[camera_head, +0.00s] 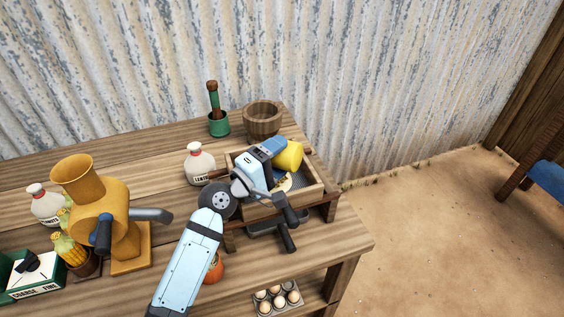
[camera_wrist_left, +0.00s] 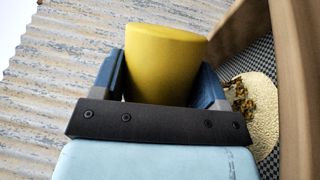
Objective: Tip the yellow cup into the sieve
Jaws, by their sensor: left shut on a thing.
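The yellow cup (camera_head: 289,155) is held on its side in my left gripper (camera_head: 272,147), above the sieve. In the left wrist view the cup (camera_wrist_left: 165,62) sits between the two blue fingers of my left gripper (camera_wrist_left: 165,85). The sieve (camera_head: 313,197) is a wooden-framed box with a dark mesh on a stand. A pale grainy heap with brown bits (camera_wrist_left: 258,105) lies on its mesh in the wrist view. The cup's opening is hard to make out. My right gripper is not in view.
A white bottle (camera_head: 199,163) stands left of the sieve. A wooden bowl (camera_head: 262,119) and a green cup with a pestle (camera_head: 218,123) stand behind it. A yellow grinder (camera_head: 105,210) is at the left. An egg tray (camera_head: 278,299) sits low in front.

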